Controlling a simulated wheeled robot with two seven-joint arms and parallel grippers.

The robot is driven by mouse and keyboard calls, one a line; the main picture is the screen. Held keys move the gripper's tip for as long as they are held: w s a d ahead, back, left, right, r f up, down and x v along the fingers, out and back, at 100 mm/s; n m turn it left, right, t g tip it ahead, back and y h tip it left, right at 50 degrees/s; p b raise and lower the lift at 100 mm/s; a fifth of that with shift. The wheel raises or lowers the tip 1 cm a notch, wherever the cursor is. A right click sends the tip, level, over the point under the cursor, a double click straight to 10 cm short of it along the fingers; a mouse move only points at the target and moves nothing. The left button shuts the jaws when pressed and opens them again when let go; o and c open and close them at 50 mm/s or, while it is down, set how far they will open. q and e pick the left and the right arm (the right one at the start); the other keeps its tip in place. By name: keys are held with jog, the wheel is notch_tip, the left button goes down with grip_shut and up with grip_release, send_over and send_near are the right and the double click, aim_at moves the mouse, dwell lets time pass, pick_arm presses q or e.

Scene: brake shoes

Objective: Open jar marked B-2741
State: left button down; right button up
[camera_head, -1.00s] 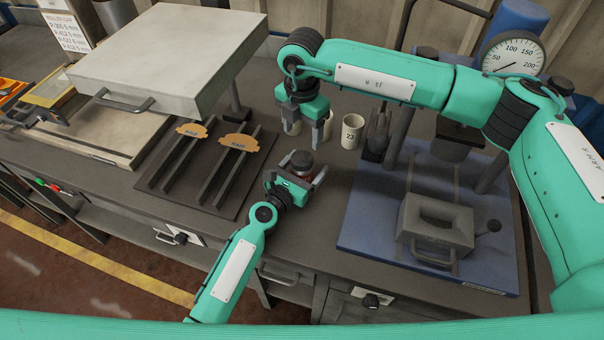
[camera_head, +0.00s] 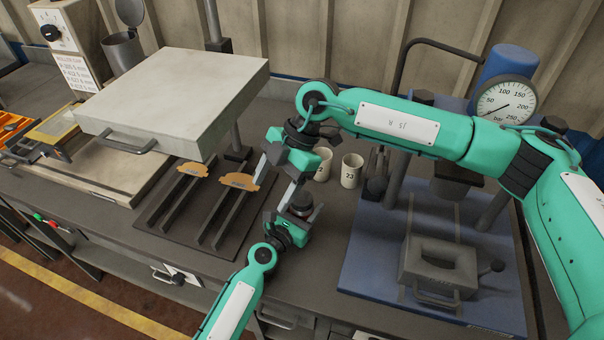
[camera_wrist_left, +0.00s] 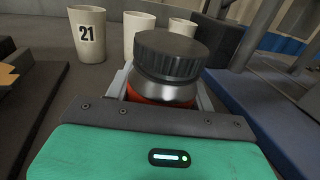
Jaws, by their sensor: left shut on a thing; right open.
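My left gripper (camera_head: 299,217) is shut on a jar (camera_head: 302,203) with a ribbed dark lid and holds it upright near the front of the bench. In the left wrist view the jar (camera_wrist_left: 164,91) stands between the two fingers, with a metal neck band and a red body. The lid sits on the jar. No B-2741 mark can be read. My right gripper (camera_head: 277,182) is open and tilted, just above and left of the jar. Its fingers point down and appear apart from the lid, though one finger overlaps the jar's edge in the picture.
A dark rack with orange-tan brake shoes (camera_head: 240,181) lies left. A blue press base (camera_head: 375,270) with a gauge (camera_head: 506,105) stands right.

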jog(key=s+a+r+m+g+y, duration=0.35)
jog(key=s+r+y, duration=0.25)
jog(key=r, duration=0.5)
jog(key=w+a+r+m+t+y, duration=0.3)
jog(key=w+r+m+y, duration=0.1)
jog(key=r, duration=0.2)
jog(key=w+a+r+m+t+y, duration=0.2)
jog(key=w+a+r+m+y, duration=0.15)
jog(key=r, duration=0.25)
jog(key=w+d+r+m+t+h, duration=0.1)
jog(key=w+d+m+t+h, duration=0.15)
jog(key=w+m+t, duration=0.5)
jog(key=w+d+r+m+t+h, duration=0.15)
jog(key=w+m+t+h, duration=0.25)
jog(key=w+m+t, duration=0.4)
jog(key=m+g+h, duration=0.3)
jog(key=g+h, duration=0.9)
jog(key=g, duration=0.1)
send_over(302, 198)
notch_tip(302, 198, down, 29)
jog(key=shift+g, duration=0.3)
notch_tip(302, 198, down, 8)
jog(key=shift+r, duration=0.15)
jog(key=shift+f, duration=0.5)
